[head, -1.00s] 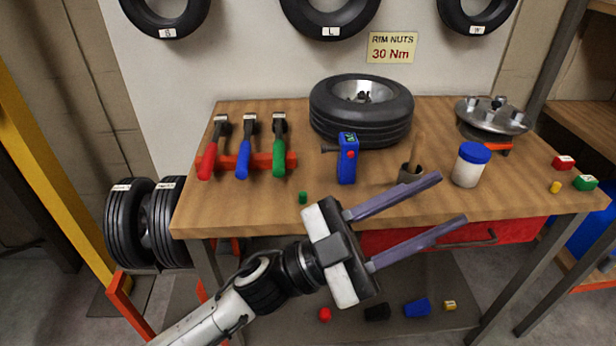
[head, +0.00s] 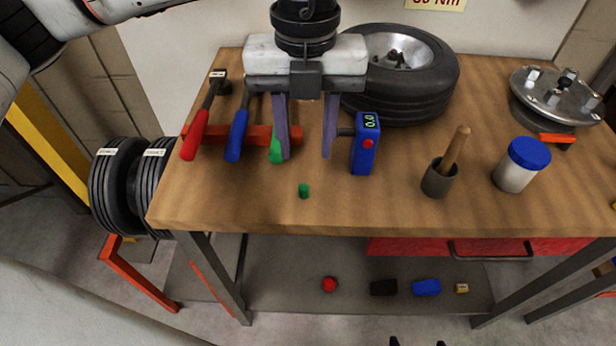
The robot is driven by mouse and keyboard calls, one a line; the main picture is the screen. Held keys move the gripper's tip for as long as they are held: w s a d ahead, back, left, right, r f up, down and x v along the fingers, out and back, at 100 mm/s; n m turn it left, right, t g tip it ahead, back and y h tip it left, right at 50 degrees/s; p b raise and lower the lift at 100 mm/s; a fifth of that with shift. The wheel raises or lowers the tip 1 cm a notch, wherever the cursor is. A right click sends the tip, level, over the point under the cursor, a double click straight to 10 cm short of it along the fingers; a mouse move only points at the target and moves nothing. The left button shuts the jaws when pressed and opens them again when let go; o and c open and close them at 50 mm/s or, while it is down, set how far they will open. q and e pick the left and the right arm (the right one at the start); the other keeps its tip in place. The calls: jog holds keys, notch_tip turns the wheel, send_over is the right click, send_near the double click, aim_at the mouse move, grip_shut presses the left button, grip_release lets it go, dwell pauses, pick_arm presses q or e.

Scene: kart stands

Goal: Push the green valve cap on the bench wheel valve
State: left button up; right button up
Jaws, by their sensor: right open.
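The green valve cap (head: 304,191) stands alone on the wooden bench top near its front left. The bench wheel (head: 410,85), a black tyre with a silver rim, lies flat at the back; its valve cannot be made out. My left gripper (head: 307,156) points down with its two purple-grey fingers apart and nothing between them. Its tips appear just behind and above the cap in the picture, not touching it. Of my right gripper (head: 422,341), only two dark tips, set apart, show at the bottom edge.
Further right are a dark cup (head: 438,180), a blue-lidded jar (head: 522,165) and a metal hub (head: 556,95). The bench front around the cap is clear.

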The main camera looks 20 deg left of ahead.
pick_arm(q)
send_over(303, 188)
jog(key=f, duration=0.4)
jog(key=shift+d+f, duration=0.1)
jog(key=shift+d, duration=0.1)
jog(key=shift+a+f+p, duration=0.15)
jog(key=shift+f+p, duration=0.55)
jog(key=shift+f, duration=1.9)
grip_shut()
